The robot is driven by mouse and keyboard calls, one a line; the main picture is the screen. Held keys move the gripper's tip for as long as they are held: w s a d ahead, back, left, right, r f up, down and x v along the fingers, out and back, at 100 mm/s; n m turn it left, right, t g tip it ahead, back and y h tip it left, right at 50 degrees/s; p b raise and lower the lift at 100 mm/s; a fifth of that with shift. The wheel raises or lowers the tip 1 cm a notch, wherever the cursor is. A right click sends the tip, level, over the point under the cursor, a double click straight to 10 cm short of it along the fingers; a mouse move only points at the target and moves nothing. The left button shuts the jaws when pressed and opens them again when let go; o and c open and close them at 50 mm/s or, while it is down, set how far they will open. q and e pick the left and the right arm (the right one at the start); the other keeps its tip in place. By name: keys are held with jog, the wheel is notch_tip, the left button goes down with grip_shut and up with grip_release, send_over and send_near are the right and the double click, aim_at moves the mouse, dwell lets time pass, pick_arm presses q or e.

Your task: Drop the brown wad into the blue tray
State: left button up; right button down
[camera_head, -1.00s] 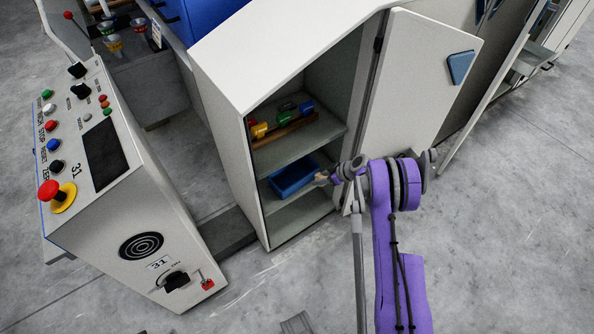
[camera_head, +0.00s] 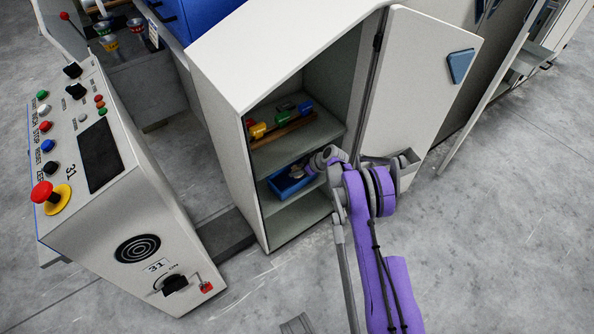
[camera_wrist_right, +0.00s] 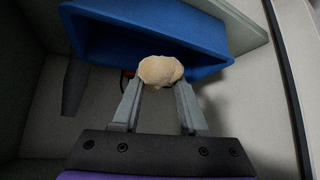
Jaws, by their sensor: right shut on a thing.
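The blue tray (camera_head: 284,187) sits on a lower shelf inside the open cabinet. My right gripper (camera_head: 299,171) reaches into the cabinet, with its tip over the tray in the head view. In the right wrist view my gripper (camera_wrist_right: 159,88) is shut on the brown wad (camera_wrist_right: 160,71), a pale tan lump between the fingertips. The blue tray (camera_wrist_right: 105,30) lies just beyond the wad there, its near rim running behind it. I cannot tell how high the wad is above the tray.
The cabinet (camera_head: 222,140) has its door (camera_head: 415,80) open to the right, with a grey bin (camera_head: 408,170) low on it. An upper shelf (camera_head: 325,130) holds several coloured spools. A control console (camera_head: 120,215) stands at left. The floor at right is clear.

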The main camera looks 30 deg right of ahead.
jog(key=shift+f+b, duration=0.4)
jog(key=shift+f, duration=0.15)
jog(key=shift+c, duration=2.2)
grip_release()
jog(key=shift+r, duration=0.1)
